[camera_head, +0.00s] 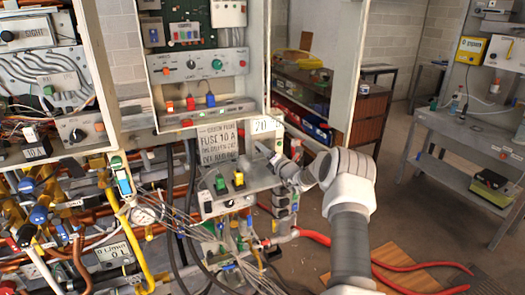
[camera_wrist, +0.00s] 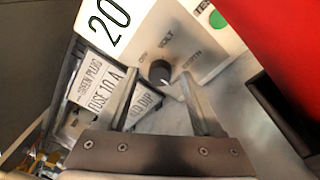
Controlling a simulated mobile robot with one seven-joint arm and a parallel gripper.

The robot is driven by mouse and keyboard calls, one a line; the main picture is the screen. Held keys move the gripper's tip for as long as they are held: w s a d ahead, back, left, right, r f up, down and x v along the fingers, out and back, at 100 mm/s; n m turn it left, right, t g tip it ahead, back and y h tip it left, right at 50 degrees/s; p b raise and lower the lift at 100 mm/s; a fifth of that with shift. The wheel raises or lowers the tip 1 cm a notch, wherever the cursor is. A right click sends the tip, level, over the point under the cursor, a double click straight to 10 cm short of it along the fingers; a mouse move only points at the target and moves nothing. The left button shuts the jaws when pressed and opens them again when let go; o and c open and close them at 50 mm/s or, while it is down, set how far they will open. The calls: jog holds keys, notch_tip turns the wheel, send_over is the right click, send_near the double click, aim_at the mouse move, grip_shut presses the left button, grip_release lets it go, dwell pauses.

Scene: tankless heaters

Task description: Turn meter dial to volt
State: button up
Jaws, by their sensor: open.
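The meter dial (camera_wrist: 160,72) is a small round black knob on a light panel in the wrist view. The words OFF, VOLT and a third, blurred word are printed around it. A pale mark shows on the knob's lower right edge. My gripper (camera_wrist: 160,83) is open, with one finger on each side of the dial. I cannot tell whether the fingers touch it. In the head view my gripper (camera_head: 288,176) is beside the panel stack at the centre, and the dial is not clearly visible there.
A green button (camera_wrist: 217,18) and a large red surface (camera_wrist: 280,45) are near the dial. A fuse label plate (camera_head: 217,143) stands beside my gripper. Pipes and cables crowd the left. Open floor with a red hose (camera_head: 425,267) lies at right, before a metal bench (camera_head: 470,135).

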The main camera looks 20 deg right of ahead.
grip_shut()
dwell(0.3)
